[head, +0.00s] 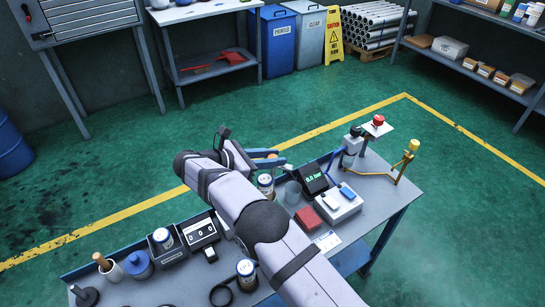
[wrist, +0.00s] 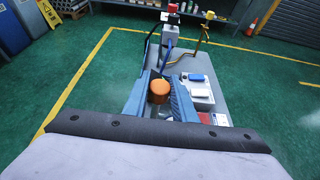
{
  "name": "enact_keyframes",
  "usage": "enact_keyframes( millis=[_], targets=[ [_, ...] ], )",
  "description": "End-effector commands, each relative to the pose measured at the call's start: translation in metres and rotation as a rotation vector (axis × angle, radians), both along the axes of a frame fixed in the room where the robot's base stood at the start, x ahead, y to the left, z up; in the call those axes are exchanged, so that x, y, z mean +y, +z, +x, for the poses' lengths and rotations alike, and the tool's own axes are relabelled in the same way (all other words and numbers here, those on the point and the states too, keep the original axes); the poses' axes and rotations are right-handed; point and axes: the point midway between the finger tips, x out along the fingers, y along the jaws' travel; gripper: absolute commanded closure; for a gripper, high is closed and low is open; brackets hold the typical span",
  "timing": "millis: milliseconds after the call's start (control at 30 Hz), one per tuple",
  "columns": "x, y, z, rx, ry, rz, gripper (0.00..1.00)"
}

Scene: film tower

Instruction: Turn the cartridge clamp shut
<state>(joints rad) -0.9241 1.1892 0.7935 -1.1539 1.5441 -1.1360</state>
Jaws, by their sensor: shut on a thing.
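My gripper (head: 274,162) is low over the bench, its blue-grey fingers on both sides of an orange round-topped piece (wrist: 158,90). A labelled white jar (head: 265,184) stands just below the gripper in that view. A grey upright unit with a dark top (head: 351,148) stands at the bench's far end, with a blue bar or hose (wrist: 167,54) beside it in the wrist view. I cannot tell which part is the cartridge clamp.
The bench (head: 382,187) holds a clear beaker (head: 293,192), a green-lit display (head: 313,178), a white box (head: 338,206), a red box (head: 308,219), a red button (head: 378,120) and a yellow stand (head: 408,158). Jars and small boxes crowd the left half.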

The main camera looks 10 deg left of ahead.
Motion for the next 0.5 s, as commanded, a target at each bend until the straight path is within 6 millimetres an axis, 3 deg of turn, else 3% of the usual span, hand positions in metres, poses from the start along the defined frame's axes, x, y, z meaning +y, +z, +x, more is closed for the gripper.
enact_keyframes(
  millis=[233,267,333,500],
  targets=[
    [0.0005,0.0026,0.0008,-0.005,0.001,0.003,0.98],
    [0.0005,0.0027,0.0007,-0.005,0.001,0.003,0.73],
    [0.0006,0.0026,0.0007,-0.004,0.001,0.004,0.57],
    [0.0004,0.0013,0.0002,-0.002,0.0,0.002,0.57]
  ],
)
